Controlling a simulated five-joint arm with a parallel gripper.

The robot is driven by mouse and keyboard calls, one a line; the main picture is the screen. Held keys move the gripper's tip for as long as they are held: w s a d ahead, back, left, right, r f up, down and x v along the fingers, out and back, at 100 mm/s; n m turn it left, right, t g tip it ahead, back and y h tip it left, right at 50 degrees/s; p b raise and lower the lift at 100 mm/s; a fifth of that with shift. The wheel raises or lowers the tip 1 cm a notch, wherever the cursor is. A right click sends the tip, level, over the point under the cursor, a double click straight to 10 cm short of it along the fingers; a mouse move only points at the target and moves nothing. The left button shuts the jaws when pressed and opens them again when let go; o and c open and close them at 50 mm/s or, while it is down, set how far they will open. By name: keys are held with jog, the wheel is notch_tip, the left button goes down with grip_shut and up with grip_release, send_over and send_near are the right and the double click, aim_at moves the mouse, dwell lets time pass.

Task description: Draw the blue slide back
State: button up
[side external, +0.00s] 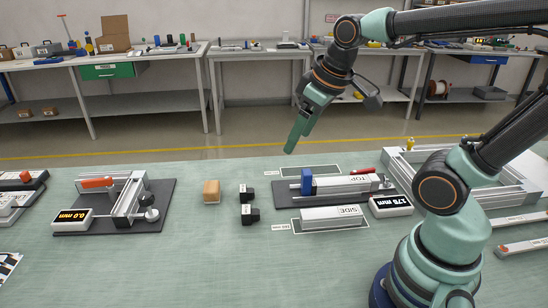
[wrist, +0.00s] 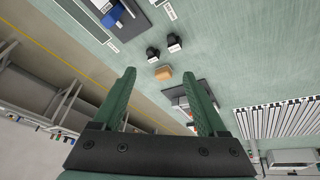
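The blue slide (side external: 306,181) stands at the left end of the light bar marked TOP (side external: 348,184), on a dark base plate beside a small readout (side external: 391,206) that seems to show 175 mm. In the wrist view a blue block that looks like the slide (wrist: 113,17) shows at the top left, partly cut off. My gripper (side external: 290,149) hangs in the air above and a little left of the slide, pointing down. In the wrist view its two green fingers (wrist: 165,80) are spread wide with nothing between them.
A tan block (side external: 211,191) and two black blocks (side external: 248,204) stand left of the slide. A bar marked SIDE (side external: 331,217) lies in front. A second fixture (side external: 128,200) with a 0.0 mm readout is farther left. The front middle of the bench is clear.

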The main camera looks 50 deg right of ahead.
jog(key=w+d+f+n+g, duration=0.3)
jog(key=w+d+n, duration=0.15)
jog(key=d, duration=0.35)
jog(key=n+g, duration=0.2)
jog(key=n, duration=0.1)
send_over(306, 172)
notch_tip(306, 172, down, 4)
jog(key=f, duration=0.1)
notch_tip(306, 172, down, 12)
jog(key=shift+s+d+r, duration=0.1)
jog(key=shift+r, duration=0.1)
grip_shut()
dwell(0.8)
